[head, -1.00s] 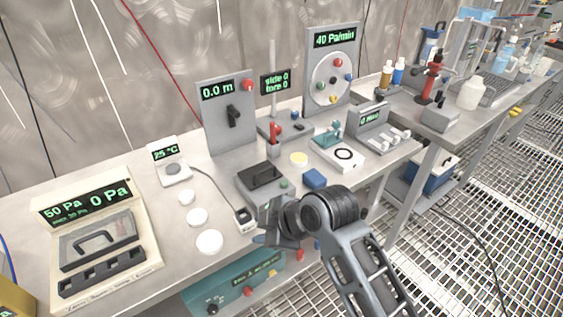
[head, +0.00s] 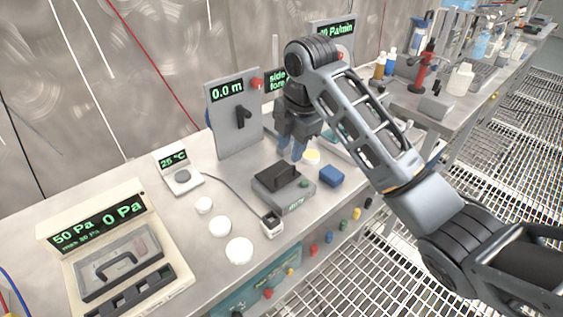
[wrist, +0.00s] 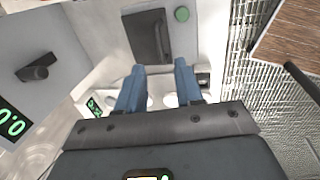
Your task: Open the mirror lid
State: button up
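A grey box (head: 296,203) on the bench has a dark lid (head: 277,176) with a raised bar handle; it is the likeliest mirror lid, though no mirror surface shows. The lid lies flat and shut on the box, with a green button beside it. In the wrist view the dark lid (wrist: 148,36) is beyond the fingertips, near the green button. My gripper (head: 292,152) points down just behind the box in the head view, above the bench. In the wrist view its two blue fingers (wrist: 158,78) are apart with nothing between them.
An upright grey panel (head: 238,135) reading 0.0 m stands left of my gripper. A small cabled device (head: 271,224) and white discs (head: 220,226) lie in front and left. A pressure case (head: 115,250) stands at far left.

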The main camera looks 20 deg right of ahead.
aim_at(286, 170)
jog(key=f, duration=0.4)
jog(key=w+f, duration=0.1)
jog(key=f, duration=0.1)
jog(key=shift+w+a+f, duration=0.1)
jog(key=shift+a+f, duration=0.15)
jog(key=shift+c, duration=0.4)
grip_shut()
dwell(0.8)
